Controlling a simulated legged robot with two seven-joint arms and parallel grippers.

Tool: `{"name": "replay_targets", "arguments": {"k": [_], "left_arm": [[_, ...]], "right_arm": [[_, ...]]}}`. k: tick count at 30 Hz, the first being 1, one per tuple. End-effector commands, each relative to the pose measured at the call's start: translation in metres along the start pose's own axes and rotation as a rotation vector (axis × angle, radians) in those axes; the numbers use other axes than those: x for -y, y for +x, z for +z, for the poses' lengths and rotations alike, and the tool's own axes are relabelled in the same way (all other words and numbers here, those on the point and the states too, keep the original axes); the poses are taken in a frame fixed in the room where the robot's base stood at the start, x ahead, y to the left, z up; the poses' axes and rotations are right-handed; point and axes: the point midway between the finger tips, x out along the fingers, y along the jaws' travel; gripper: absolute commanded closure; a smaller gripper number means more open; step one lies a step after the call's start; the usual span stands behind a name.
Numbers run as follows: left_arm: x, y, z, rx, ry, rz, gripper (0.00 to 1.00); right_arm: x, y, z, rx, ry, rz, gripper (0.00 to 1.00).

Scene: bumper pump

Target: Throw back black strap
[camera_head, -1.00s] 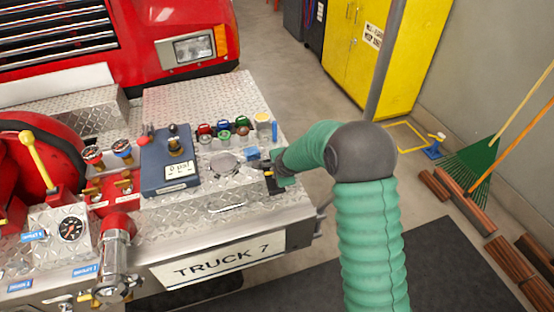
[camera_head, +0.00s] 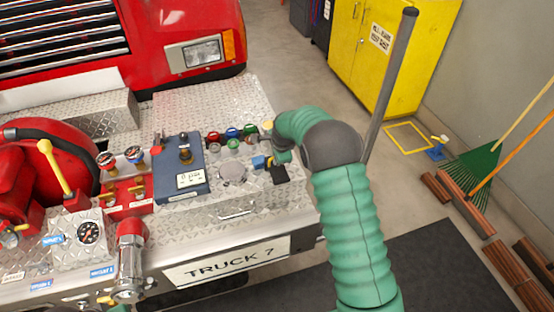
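My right arm, in a green sleeve with a dark elbow, comes in from the lower right. It bends down to the right end of the diamond-plate bumper (camera_head: 258,100). My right gripper (camera_head: 272,163) is at that end, close to the panel top. Its fingers are small and partly hidden by the sleeve, so I cannot tell if they are open. A small black piece (camera_head: 280,175), possibly the black strap, lies right by the gripper. I cannot tell whether they touch. Only a sliver of green sleeve shows at the bottom left; my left gripper is out of view.
A yellow lever (camera_head: 55,168) and chrome outlet (camera_head: 130,262) are further left. Yellow cabinet (camera_head: 385,50), green rake (camera_head: 472,168) and bricks (camera_head: 465,210) stand right.

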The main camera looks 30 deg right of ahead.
Motion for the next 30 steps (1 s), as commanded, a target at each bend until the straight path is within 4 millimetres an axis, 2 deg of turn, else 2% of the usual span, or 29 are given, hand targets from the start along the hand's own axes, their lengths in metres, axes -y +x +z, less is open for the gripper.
{"name": "replay_targets", "arguments": {"k": [12, 13, 18, 26, 30], "left_arm": [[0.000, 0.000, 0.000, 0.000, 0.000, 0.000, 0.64], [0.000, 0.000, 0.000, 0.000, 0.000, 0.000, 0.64], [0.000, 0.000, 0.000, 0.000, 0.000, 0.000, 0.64], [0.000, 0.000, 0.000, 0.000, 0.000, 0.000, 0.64], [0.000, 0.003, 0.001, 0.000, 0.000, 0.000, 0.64]], "right_arm": [[0.001, 0.000, 0.001, 0.002, 0.000, -0.001, 1.00], [0.001, 0.000, 0.001, 0.002, 0.000, -0.001, 0.88], [0.001, 0.000, 0.001, 0.001, 0.000, 0.000, 0.69], [0.000, -0.001, 0.000, 0.000, 0.000, -0.001, 0.69], [0.001, -0.013, 0.000, 0.000, -0.001, -0.004, 0.69]]}}
